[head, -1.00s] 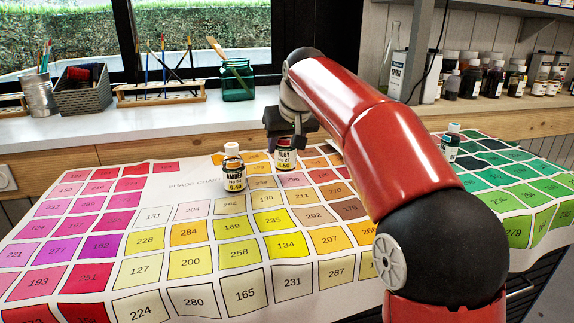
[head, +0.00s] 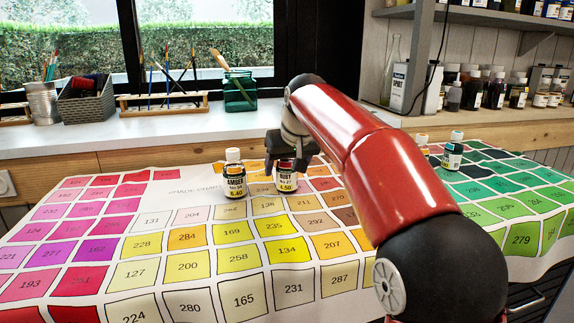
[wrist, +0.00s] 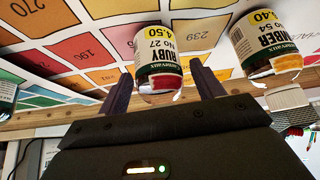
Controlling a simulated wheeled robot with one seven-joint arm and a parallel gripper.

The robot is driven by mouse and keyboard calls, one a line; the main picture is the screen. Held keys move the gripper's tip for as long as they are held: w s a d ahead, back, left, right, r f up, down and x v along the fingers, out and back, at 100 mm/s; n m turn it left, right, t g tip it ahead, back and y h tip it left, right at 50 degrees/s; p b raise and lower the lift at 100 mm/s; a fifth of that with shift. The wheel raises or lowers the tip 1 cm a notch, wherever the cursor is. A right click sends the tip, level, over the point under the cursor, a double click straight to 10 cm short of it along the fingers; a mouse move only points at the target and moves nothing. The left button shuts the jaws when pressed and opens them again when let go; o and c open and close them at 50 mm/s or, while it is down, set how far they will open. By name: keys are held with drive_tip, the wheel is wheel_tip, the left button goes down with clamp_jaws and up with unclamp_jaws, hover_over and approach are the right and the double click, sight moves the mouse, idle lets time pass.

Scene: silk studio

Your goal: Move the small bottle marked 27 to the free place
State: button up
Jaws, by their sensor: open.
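The small bottle marked 27, labelled RUBY (head: 287,183), stands upright on the colour chart, just right of the AMBER bottle marked 54 (head: 235,180). My gripper (head: 289,158) is over it from above and hides its cap. In the wrist view, the RUBY bottle (wrist: 160,52) is between the two open fingers of my gripper (wrist: 165,88), with its label to the camera; its red content shows near the shoulder. The AMBER bottle (wrist: 266,42) is beside the finger on the right of that view, apart from it.
The shade chart (head: 165,188) covers the table, with bare room left of the AMBER bottle. Brushes and a green jar (head: 239,92) are on the sill.

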drive_tip(key=shift+r, duration=0.2)
drive_tip(key=p+v, duration=0.2)
drive_tip(key=v, duration=1)
drive_tip(key=s+d+f, duration=0.3)
drive_tip(key=s, duration=0.2)
drive_tip(key=s+d+f+m+h, duration=0.1)
drive_tip(key=s+d+f, duration=0.2)
drive_tip(key=s+d, duration=0.1)
drive_tip(key=s+d+f+m, duration=0.1)
drive_tip(key=s+d+f, duration=0.2)
drive_tip(key=s, duration=0.3)
drive_tip(key=shift+d, duration=0.35)
drive_tip(key=s+d+f+m, duration=0.1)
drive_tip(key=s+d+f, duration=0.1)
drive_tip(key=s+f, duration=0.5)
drive_tip(key=s+d+f+m+h, duration=0.1)
drive_tip(key=s+d+f, duration=0.2)
drive_tip(key=s+f, duration=0.4)
drive_tip(key=shift+f+g, duration=0.3)
drive_tip(key=shift+f, duration=0.45)
